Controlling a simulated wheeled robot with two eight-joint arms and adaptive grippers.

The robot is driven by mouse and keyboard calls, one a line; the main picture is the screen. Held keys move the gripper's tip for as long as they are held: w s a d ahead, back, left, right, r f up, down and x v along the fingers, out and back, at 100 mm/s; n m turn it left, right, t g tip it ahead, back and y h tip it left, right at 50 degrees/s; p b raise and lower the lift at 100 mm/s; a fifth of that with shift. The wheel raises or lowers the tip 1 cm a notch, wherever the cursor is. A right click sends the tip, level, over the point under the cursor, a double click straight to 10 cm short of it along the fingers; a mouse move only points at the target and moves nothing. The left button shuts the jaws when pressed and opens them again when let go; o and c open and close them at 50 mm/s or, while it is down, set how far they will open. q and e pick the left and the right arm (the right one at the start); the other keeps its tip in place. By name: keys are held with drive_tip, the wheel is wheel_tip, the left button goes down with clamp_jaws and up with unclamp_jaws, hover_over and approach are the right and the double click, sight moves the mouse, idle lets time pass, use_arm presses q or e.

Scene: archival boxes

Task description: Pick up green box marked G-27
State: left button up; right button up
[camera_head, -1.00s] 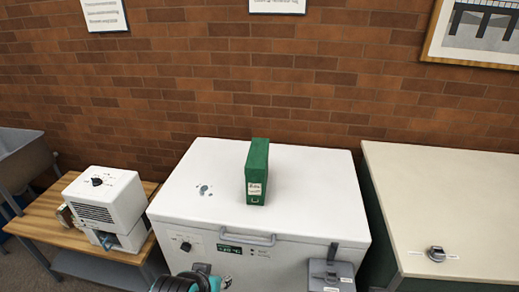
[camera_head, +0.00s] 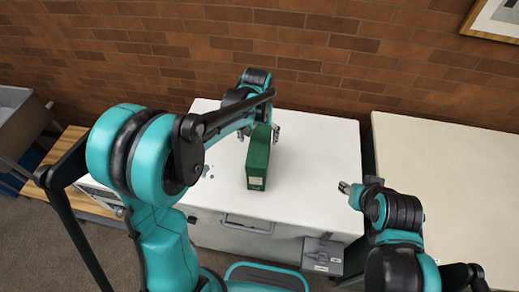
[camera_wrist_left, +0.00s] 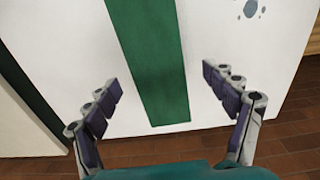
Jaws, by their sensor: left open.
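The green box (camera_head: 257,165) stands upright on the white top of a chest-like cabinet (camera_head: 318,190). A small pale label shows on its near face, too small to read in the head view. My left gripper (camera_head: 258,133) is over the far end of the box, open. In the left wrist view the green box (camera_wrist_left: 152,60) runs between the two spread fingers of my left gripper (camera_wrist_left: 160,76), with a gap on each side. My right gripper (camera_head: 350,190) is apart from the box, near the cabinet's right edge; its opening is unclear.
A pale counter (camera_head: 440,170) stands to the right of the cabinet. A wooden bench (camera_head: 65,150) is at the left, partly behind my left arm. A brick wall (camera_head: 330,50) is close behind. The cabinet top around the box is otherwise mostly clear.

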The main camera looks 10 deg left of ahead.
use_arm(q)
drive_tip(key=shift+w+d+f, duration=0.15)
drive_tip(key=shift+w+f, duration=0.05)
drive_tip(key=shift+w, duration=0.1)
wheel_tip(320, 180, down, 8)
drive_tip(key=shift+f+b, duration=0.1)
drive_tip(key=shift+b, duration=0.55)
drive_tip(key=c, duration=1.8)
